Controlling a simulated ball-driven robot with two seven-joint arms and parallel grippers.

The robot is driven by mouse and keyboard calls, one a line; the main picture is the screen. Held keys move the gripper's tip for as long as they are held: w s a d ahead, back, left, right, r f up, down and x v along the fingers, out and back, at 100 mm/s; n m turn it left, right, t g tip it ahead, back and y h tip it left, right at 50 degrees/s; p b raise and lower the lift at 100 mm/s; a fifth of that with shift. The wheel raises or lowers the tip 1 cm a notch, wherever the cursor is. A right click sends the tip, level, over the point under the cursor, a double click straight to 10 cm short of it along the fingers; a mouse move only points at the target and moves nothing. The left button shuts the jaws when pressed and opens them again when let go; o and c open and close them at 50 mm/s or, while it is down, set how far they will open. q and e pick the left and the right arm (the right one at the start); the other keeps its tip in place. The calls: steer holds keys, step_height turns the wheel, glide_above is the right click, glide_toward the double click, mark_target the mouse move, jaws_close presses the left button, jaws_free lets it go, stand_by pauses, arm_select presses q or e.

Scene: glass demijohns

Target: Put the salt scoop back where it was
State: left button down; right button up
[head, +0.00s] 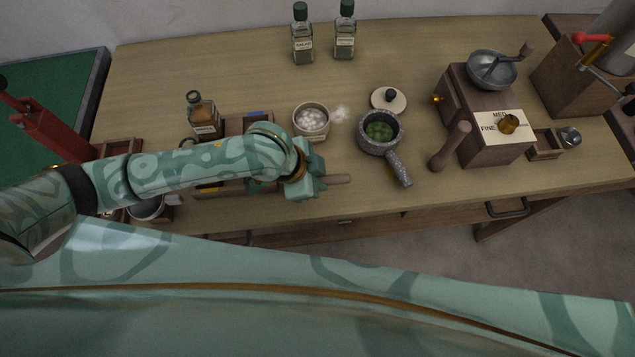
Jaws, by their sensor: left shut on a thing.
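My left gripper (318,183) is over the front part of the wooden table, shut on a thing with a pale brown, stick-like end. I take it for the salt scoop (338,179); this end points right, and the rest is hidden by the gripper. The round salt pot (311,120), full of white lumps, stands just behind the gripper. Some white grains lie spilled at its right. A round pale lid with a dark knob (389,99) lies on the table to the pot's right. My right gripper does not show.
A grey speckled mortar (379,133) with green contents stands right of the gripper, its pestle or handle pointing frontward. A wooden grinder (486,125) stands further right. Two bottles (303,35) stand at the back. A brown-filled jar (203,115) stands behind my left arm.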

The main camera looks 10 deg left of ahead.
arm_select(q)
step_height(320, 180, down, 3)
steer(key=shift+a+f+b, duration=0.1)
steer(key=shift+f+b, duration=0.1)
steer(key=shift+b, duration=0.6)
steer(key=shift+w, duration=0.1)
steer(key=shift+r, duration=0.1)
steer(key=c, duration=1.3)
jaws_free()
steer(key=shift+f, duration=0.2)
steer(key=shift+r, duration=0.3)
steer(key=p+v, duration=0.5)
steer(key=v, duration=0.6)
steer(key=shift+r, duration=0.15)
steer(key=shift+s+a+r, duration=0.15)
steer(key=shift+s+r, duration=0.05)
steer(key=shift+r, duration=0.05)
